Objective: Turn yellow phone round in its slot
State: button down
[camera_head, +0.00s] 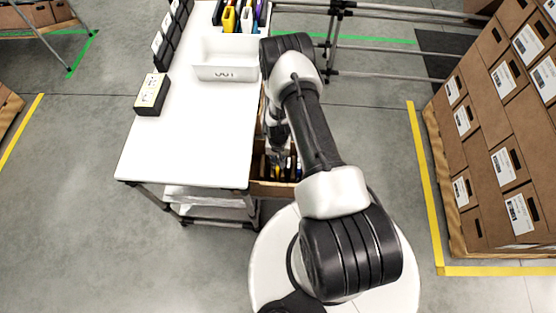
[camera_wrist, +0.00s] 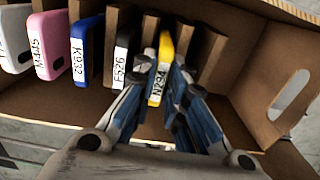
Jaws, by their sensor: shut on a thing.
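The yellow phone (camera_wrist: 166,52) stands on edge in a slot of a brown carton (camera_wrist: 70,101), with a white label reading N294 on its near edge. My gripper (camera_wrist: 158,82) is shut on it, one finger on each side near the labelled end. The fingers hide its lower part. In the head view my gripper (camera_head: 278,155) reaches down into the carton (camera_head: 268,188) beside the table, and my arm hides much of it.
Black (camera_wrist: 124,55), blue (camera_wrist: 88,50), pink (camera_wrist: 52,45) and white phones stand left of the yellow one, between cardboard dividers. Slots to its right look empty. A white table (camera_head: 185,135) bears a white bin (camera_head: 225,72) and a black-and-yellow box (camera_head: 151,94). Stacked cartons (camera_head: 500,130) stand right.

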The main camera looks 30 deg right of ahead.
jog(key=shift+f, duration=0.3)
dwell(0.4)
jog(key=c, duration=1.5)
grip_release()
jog(key=shift+c, duration=0.2)
notch_tip(320, 180, up, 12)
notch_tip(320, 180, up, 7)
jog(key=p, duration=0.4)
jog(key=shift+p, duration=0.35)
